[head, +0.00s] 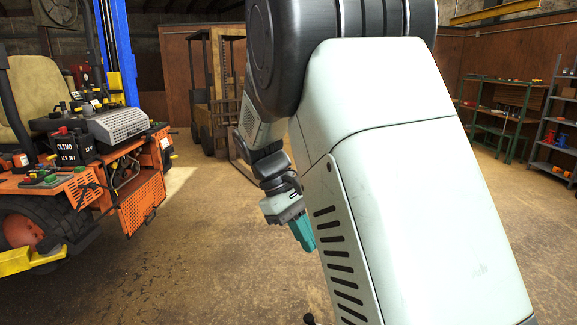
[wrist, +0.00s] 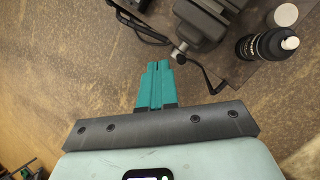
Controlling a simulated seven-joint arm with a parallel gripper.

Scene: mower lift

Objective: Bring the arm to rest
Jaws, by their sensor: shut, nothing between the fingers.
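My gripper (head: 303,234) hangs at the end of my folded arm, near the middle of the head view, with its teal fingers pointing down over the bare floor. In the wrist view my gripper (wrist: 158,66) shows its two teal fingers pressed together with nothing between them. My large pale arm links cover the centre and right of the head view and hide what lies behind them.
An orange mower (head: 139,198) on a blue lift post (head: 122,50) stands at the left. A forklift (head: 204,90) and shelves (head: 560,130) stand farther back. The wrist view shows a dark bottle (wrist: 262,46) beside a grey vise-like tool (wrist: 203,22). Open floor (head: 215,270) lies between.

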